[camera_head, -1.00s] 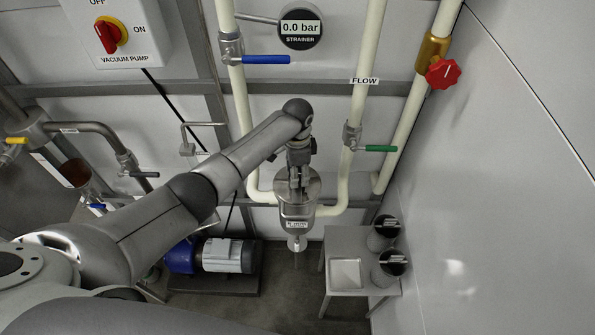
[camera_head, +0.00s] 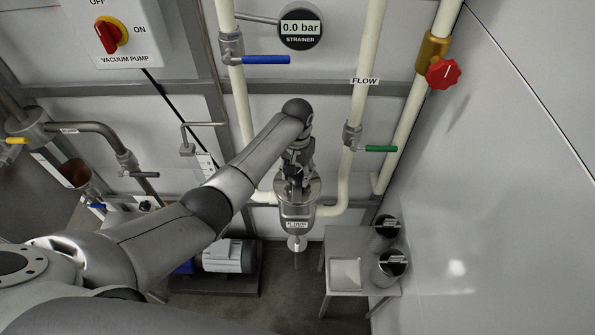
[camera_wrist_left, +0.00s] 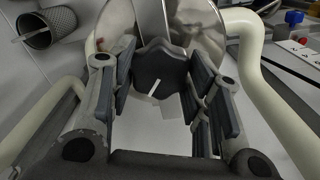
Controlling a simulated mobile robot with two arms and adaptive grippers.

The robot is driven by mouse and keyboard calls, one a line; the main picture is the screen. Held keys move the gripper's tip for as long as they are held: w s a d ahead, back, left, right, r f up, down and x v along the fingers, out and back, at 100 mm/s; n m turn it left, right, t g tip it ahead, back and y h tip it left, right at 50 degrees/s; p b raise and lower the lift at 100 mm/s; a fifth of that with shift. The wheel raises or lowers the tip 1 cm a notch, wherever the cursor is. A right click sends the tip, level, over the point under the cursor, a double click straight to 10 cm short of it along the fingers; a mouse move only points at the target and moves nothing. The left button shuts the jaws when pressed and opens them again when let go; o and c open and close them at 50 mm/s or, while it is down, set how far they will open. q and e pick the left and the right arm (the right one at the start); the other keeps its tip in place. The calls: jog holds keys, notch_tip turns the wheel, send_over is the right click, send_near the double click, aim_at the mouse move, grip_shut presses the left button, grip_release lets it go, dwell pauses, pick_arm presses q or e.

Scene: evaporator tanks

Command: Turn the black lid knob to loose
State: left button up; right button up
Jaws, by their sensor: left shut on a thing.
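The black lid knob (camera_wrist_left: 160,66) has a lobed edge and a tilted white mark, and sits on the shiny metal lid (camera_wrist_left: 195,22) of the strainer. My left gripper (camera_wrist_left: 158,84) is shut on it, with a dark finger pad at each side of the knob. In the head view my left gripper (camera_head: 298,178) points down onto the top of the strainer housing (camera_head: 297,215) and hides the knob there. My right gripper is not in view.
A strainer gauge (camera_head: 300,28) reads 0.0 bar. Pale pipes with a blue-handled valve (camera_head: 265,59) and a green-handled valve (camera_head: 380,149) flank the strainer. A small table (camera_head: 345,240) with two metal cylinders stands right. A wall (camera_head: 500,200) bounds the right side.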

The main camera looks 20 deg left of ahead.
pick_arm(q)
jog(key=n, duration=0.3)
jog(key=shift+r+n, duration=0.1)
jog(key=shift+n, duration=0.3)
jog(key=shift+w+n, duration=0.1)
jog(key=shift+n, duration=1.7)
jog(key=o, duration=1)
notch_tip(320, 180, up, 12)
